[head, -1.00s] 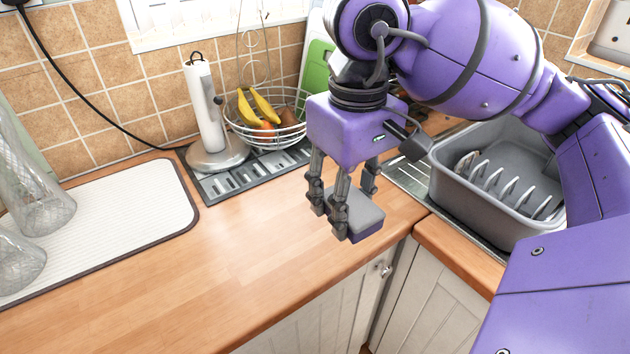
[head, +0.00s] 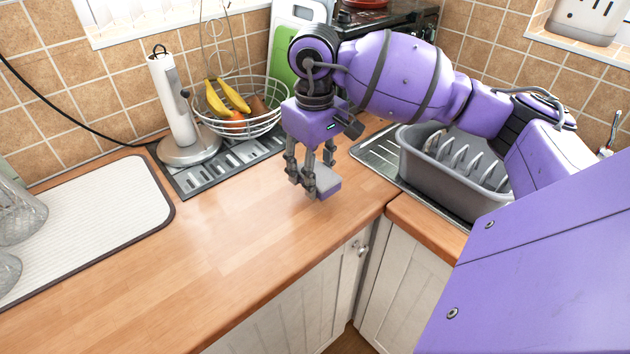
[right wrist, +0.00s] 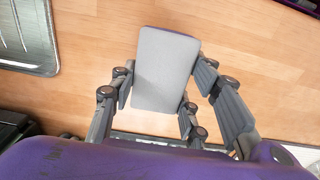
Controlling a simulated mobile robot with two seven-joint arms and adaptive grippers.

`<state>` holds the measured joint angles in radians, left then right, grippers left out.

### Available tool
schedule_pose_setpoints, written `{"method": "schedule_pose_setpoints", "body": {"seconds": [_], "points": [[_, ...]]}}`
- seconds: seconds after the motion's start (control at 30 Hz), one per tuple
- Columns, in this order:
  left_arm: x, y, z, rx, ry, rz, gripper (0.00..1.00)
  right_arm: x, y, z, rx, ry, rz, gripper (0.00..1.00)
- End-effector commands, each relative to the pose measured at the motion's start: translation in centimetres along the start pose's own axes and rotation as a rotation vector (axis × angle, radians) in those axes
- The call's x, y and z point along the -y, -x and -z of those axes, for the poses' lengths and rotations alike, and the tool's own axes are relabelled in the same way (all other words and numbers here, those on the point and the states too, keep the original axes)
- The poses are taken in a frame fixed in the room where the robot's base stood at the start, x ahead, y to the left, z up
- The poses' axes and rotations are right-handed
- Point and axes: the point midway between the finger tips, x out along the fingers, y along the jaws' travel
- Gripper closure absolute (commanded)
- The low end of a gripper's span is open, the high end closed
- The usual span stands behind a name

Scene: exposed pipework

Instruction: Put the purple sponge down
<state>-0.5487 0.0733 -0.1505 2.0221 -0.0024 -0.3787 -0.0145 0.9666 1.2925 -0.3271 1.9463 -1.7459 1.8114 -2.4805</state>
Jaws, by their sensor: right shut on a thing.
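The sponge (head: 326,183) is a small block with a grey top and purple sides. It is between the fingers of my right gripper (head: 309,182), which is shut on it over the wooden counter (head: 240,220). In the right wrist view the grey face of the sponge (right wrist: 166,70) fills the space between the fingers of the right gripper (right wrist: 165,88). Whether its underside touches the counter is hard to tell. My left gripper is not in view.
A wire fruit basket (head: 270,117), a paper towel holder (head: 178,110) and a grey slotted tray (head: 205,178) are behind. A grey dish rack (head: 425,168) sits right on a metal drainer (head: 372,158). A white mat (head: 90,220) lies left. The counter's front middle is bare.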

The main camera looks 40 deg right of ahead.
Motion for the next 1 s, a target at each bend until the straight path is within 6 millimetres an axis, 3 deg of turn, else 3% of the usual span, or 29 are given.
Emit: {"method": "schedule_pose_setpoints", "body": {"seconds": [0.23,0.67,0.7,0.8,1.0], "points": [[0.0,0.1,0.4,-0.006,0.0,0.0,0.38,-0.2,-3.3,0.3,0.002,0.0,0.001,0.73],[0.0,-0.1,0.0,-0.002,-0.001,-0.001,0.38,-0.3,-4.2,0.4,0.001,0.0,-0.002,0.73],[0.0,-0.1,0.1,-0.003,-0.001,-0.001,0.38,-0.3,-4.1,0.4,0.001,0.0,-0.001,0.53],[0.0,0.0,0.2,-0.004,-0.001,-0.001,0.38,-0.3,-4.0,0.4,0.0,0.0,-0.001,0.4],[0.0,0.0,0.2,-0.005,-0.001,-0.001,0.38,-0.3,-4.0,0.4,0.0,0.0,-0.001,0.38]]}}
